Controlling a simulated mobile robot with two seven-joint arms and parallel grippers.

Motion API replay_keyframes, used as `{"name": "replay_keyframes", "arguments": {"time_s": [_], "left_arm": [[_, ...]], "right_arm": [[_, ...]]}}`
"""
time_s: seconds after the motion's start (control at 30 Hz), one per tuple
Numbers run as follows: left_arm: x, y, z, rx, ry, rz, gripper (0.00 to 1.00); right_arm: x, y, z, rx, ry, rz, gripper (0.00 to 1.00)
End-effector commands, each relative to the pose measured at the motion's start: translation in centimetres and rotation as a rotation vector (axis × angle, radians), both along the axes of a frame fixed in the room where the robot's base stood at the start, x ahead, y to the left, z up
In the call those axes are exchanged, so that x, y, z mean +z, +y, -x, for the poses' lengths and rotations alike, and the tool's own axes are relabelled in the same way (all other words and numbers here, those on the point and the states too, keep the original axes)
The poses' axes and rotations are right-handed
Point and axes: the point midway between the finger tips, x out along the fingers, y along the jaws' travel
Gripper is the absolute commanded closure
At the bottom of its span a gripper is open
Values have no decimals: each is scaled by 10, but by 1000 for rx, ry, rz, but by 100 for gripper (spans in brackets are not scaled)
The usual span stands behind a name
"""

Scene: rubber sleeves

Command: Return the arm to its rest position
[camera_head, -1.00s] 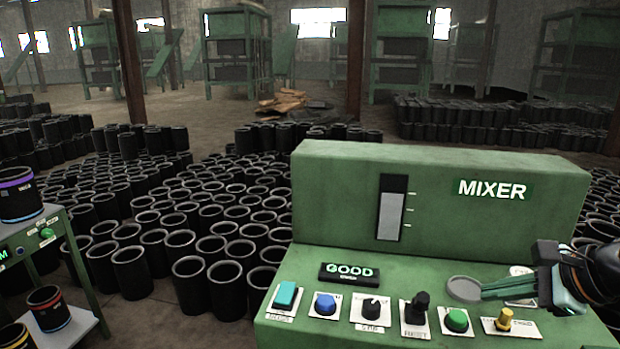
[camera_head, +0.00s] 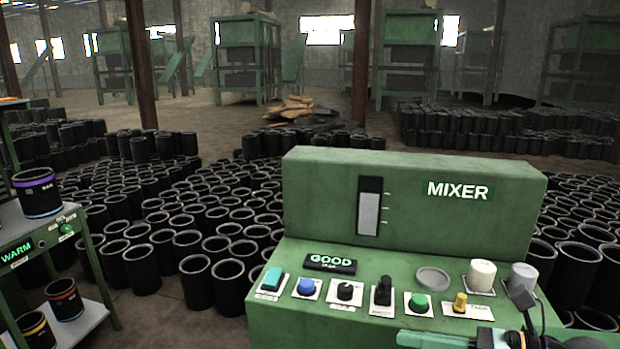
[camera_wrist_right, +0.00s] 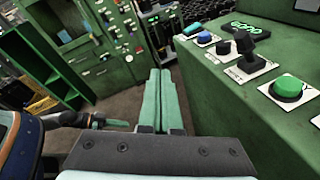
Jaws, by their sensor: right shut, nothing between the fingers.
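My right gripper (camera_head: 428,339) is at the bottom edge of the head view, in front of the green mixer console (camera_head: 300,262), and only partly in frame. In the right wrist view its two pale green fingers (camera_wrist_right: 160,97) lie together, shut with nothing between them. They are beside the console front, apart from its buttons. My left gripper is out of the head view. A dark arm part of mine with a pale green tip shows at the left of the right wrist view, too unclear to tell its jaws.
The console carries a teal button (camera_head: 272,279), a blue button (camera_head: 306,286), a green button (camera_head: 419,301), knobs and two pale cylinders (camera_head: 482,273). A shelf (camera_head: 75,255) with banded sleeves (camera_head: 38,192) stands at left. Many black sleeves (camera_head: 196,283) cover the floor behind.

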Motion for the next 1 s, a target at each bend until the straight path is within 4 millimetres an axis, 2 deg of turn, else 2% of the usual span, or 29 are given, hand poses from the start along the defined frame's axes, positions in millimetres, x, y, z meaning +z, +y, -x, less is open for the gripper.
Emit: {"name": "replay_keyframes", "arguments": {"time_s": [0.03, 0.07, 0.17, 0.27, 0.33, 0.43, 0.5, 0.6, 0.7, 0.77, 0.8, 0.9, 1.0], "left_arm": [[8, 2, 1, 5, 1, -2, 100], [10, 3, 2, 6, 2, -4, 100], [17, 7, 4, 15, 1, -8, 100], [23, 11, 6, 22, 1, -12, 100], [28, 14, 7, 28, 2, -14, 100], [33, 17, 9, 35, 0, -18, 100], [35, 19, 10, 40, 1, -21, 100], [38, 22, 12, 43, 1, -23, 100], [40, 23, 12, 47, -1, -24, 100], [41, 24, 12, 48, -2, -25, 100], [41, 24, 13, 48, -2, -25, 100], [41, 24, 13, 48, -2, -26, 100], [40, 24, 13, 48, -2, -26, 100]], "right_arm": [[2, 11, 2, -43, 124, -196, 100], [3, 14, 1, -77, 200, -314, 100], [-8, 10, -7, -231, 480, -706, 100], [-46, -8, -11, -436, 785, -1074, 100], [-88, -22, -4, -608, 1006, -1317, 100], [-158, -35, 25, -871, 1300, -1615, 100], [-200, -36, 53, -1039, 1467, -1772, 100], [-246, -30, 96, -1244, 1652, -1935, 100], [-276, -21, 132, -1397, 1781, -2041, 100], [-286, -16, 147, -1461, 1831, -2082, 100], [-290, -14, 154, 1460, -1819, 2059, 100], [-297, -10, 163, 1450, -1789, 2014, 100], [-298, -10, 164, 1449, -1786, 2007, 100]]}}
